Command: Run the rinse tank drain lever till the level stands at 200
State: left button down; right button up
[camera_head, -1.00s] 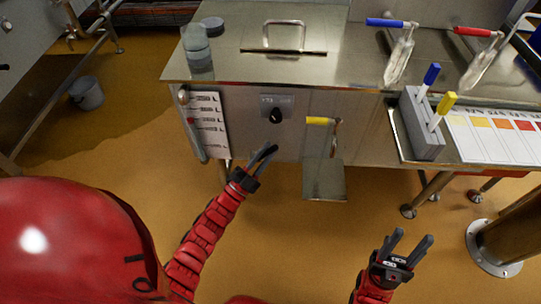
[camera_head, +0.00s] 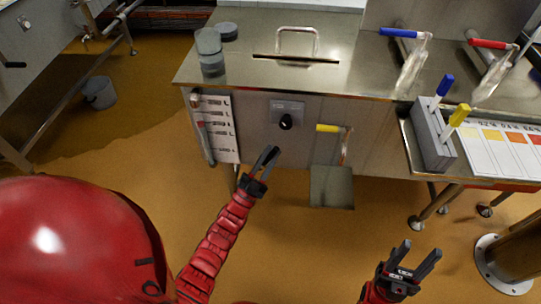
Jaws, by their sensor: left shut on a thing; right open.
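The steel rinse tank (camera_head: 385,135) has a yellow-handled lever (camera_head: 328,128) on its front, above a small square steel tray (camera_head: 332,187). A white level scale (camera_head: 221,128) with a gauge tube (camera_head: 204,135) is at the tank's left end. My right gripper (camera_head: 415,260) is open and empty.
Taps with a blue handle (camera_head: 398,32) and a red handle (camera_head: 488,43) are on the top. A grey block (camera_head: 432,140) holds blue- and yellow-handled tools beside a colour chart (camera_head: 490,140). Grey discs (camera_head: 208,42) are stacked at left. A bucket (camera_head: 100,92) stands on the floor.

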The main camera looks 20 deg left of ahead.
pick_arm(q)
jog(key=c, duration=0.8)
grip_release()
jog(key=shift+y, duration=0.3)
jog(key=shift+o, duration=0.2)
jog(key=shift+a, duration=0.1)
jog(key=p+v, duration=0.1)
jog(key=v, duration=1.6)
jog(key=shift+s+f, duration=0.15)
jog(key=shift+s, duration=0.05)
jog(key=shift+a, duration=0.1)
